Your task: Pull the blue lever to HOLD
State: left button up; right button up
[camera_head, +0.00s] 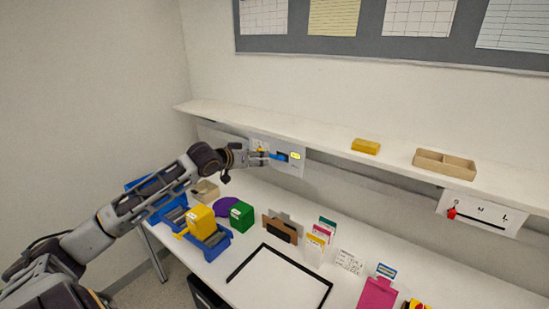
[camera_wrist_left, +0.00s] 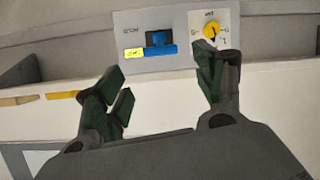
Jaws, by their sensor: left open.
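The blue lever (camera_head: 281,156) is on a pale panel (camera_head: 290,169) on the back wall under the shelf. In the left wrist view the lever (camera_wrist_left: 160,49) lies roughly level across a dark slot, with a small yellow label (camera_wrist_left: 135,53) at its left end. The small lettering is not readable. My left gripper (camera_head: 263,156) is just left of the lever in the head view. In the wrist view the gripper (camera_wrist_left: 165,84) is open and empty, with the lever beyond the gap between its fingers, apart from them. My right gripper is not in view.
A yellow knob (camera_wrist_left: 211,31) on a white plate is beside the lever. The shelf (camera_head: 340,146) overhangs the panel. Below are a green box (camera_head: 242,216), a yellow block (camera_head: 200,219) and a blue tray (camera_head: 213,246). A red-handled switch (camera_head: 452,213) is far right.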

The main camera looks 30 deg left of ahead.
aim_at(271, 156)
pick_arm(q)
jog(key=shift+w, duration=0.2)
jog(key=shift+p+x, duration=1.45)
jog(key=shift+x, duration=3.85)
jog(key=shift+p+x, duration=0.3)
jog(key=shift+x, duration=1.15)
jog(key=shift+f, duration=0.1)
jog(key=c, duration=1.3)
jog(key=shift+f, duration=0.1)
